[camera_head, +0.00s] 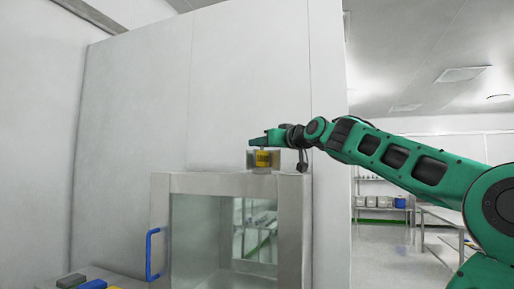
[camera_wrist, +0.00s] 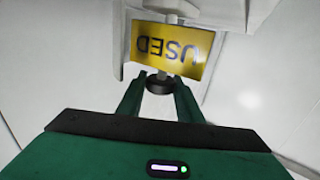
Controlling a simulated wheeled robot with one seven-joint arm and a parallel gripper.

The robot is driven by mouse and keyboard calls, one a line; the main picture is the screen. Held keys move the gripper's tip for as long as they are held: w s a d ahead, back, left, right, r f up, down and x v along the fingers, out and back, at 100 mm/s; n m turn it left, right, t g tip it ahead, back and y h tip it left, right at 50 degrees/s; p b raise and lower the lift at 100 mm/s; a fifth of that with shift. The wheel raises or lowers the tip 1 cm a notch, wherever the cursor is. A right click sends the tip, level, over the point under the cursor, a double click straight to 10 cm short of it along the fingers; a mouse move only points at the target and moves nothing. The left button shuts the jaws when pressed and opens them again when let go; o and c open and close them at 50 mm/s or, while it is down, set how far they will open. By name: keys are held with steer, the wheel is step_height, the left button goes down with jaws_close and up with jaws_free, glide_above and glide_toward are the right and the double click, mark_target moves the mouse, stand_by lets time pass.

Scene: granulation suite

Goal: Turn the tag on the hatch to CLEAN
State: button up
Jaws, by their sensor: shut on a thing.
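The tag (camera_head: 262,158) is a yellow plate above the top edge of the steel-framed hatch (camera_head: 225,184). In the wrist view the tag (camera_wrist: 170,48) reads USED, upside down in the picture. A dark round knob (camera_wrist: 159,84) sits at the tag's edge, between the fingers of my gripper (camera_wrist: 158,90). My gripper (camera_head: 268,139) is at the tag from above and is shut on the knob. The fingers' exact contact is hard to see. The tag's other side is hidden.
The hatch has a glass pane (camera_head: 212,235) and a blue handle (camera_head: 152,254) on its left. Blue, grey and yellow items (camera_head: 92,284) lie at the lower left. A plain wall (camera_head: 240,85) stands behind the hatch. Shelves and a table (camera_head: 440,213) are at the right.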

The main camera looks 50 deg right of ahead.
steer(key=n+y, duration=0.2)
steer(key=y, duration=0.1)
steer(key=n+y, duration=0.2)
steer(key=y, duration=0.1)
steer(key=shift+y, duration=0.3)
steer(key=shift+n+g+y, duration=0.45)
steer(key=shift+n+y, duration=0.6)
steer(key=shift+y, duration=0.45)
steer(key=shift+n+g+y, duration=0.45)
steer(key=shift+n+y, duration=0.6)
steer(key=shift+y, duration=0.45)
steer(key=o, duration=1)
steer(key=shift+o, duration=0.2)
steer(key=shift+d, duration=0.1)
steer(key=v, duration=1)
steer(key=shift+d, duration=0.3)
steer(key=shift+s, duration=0.15)
